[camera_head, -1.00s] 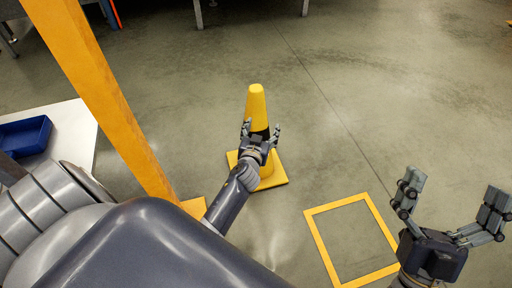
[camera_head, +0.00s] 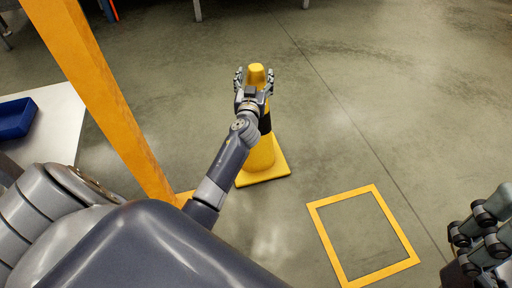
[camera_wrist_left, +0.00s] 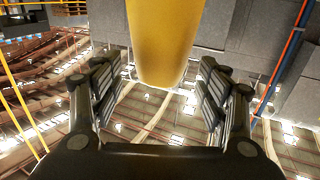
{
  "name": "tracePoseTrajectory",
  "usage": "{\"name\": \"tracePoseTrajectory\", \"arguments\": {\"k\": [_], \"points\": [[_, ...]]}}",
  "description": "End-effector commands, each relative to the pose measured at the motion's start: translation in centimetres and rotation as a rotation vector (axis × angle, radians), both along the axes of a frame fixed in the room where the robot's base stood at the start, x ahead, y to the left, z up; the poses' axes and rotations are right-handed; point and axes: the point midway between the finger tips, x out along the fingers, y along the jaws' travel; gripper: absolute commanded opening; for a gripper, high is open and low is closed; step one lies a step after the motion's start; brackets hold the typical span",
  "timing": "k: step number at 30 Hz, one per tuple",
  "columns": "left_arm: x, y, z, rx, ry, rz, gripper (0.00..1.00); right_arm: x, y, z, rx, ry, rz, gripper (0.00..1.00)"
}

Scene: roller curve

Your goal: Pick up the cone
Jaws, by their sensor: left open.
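The yellow cone (camera_head: 262,155) with a black band stands upright on its square base on the floor, in the middle of the head view. My left gripper (camera_head: 254,76) is open at the cone's upper part, one finger on each side of it. The gripper hides part of the cone below its tip. In the left wrist view the cone (camera_wrist_left: 164,45) rises between and beyond the open fingers (camera_wrist_left: 160,88), with gaps visible on both sides. My right gripper (camera_head: 482,228) is at the lower right edge of the head view, partly cut off, away from the cone.
A yellow square outline (camera_head: 333,240) is marked on the floor right of the cone. A yellow post (camera_head: 95,90) stands to the left. A white table (camera_head: 58,115) with a blue bin (camera_head: 17,118) is at the far left. The floor behind the cone is clear.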

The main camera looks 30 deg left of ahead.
Motion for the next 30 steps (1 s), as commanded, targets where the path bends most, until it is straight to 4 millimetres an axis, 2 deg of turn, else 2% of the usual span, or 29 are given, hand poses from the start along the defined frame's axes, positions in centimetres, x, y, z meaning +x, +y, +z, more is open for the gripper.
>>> {"name": "tracePoseTrajectory", "arguments": {"k": [6,16,17,25,28,30], "points": [[2.9,1.6,0.2,0.0,-0.001,0.0,0.68,0.1,0.1,0.0,-0.002,-0.02,-0.001,1.0],[3.6,2.0,0.2,0.0,0.0,0.0,0.68,0.2,0.1,0.4,-0.006,-0.029,0.0,1.0],[3.6,2.0,0.2,0.0,0.0,0.0,0.64,0.2,0.1,0.4,-0.006,-0.029,0.0,1.0],[3.6,2.0,0.2,0.0,0.0,0.0,0.03,0.2,0.1,0.4,-0.004,-0.029,-0.001,1.0],[3.6,2.0,0.2,0.0,0.0,0.0,0.0,0.2,0.1,0.4,-0.003,-0.028,-0.001,1.0],[3.7,2.0,1.0,0.005,-0.011,-0.002,0.0,0.2,0.1,0.4,-0.002,-0.029,-0.001,1.0]]}}
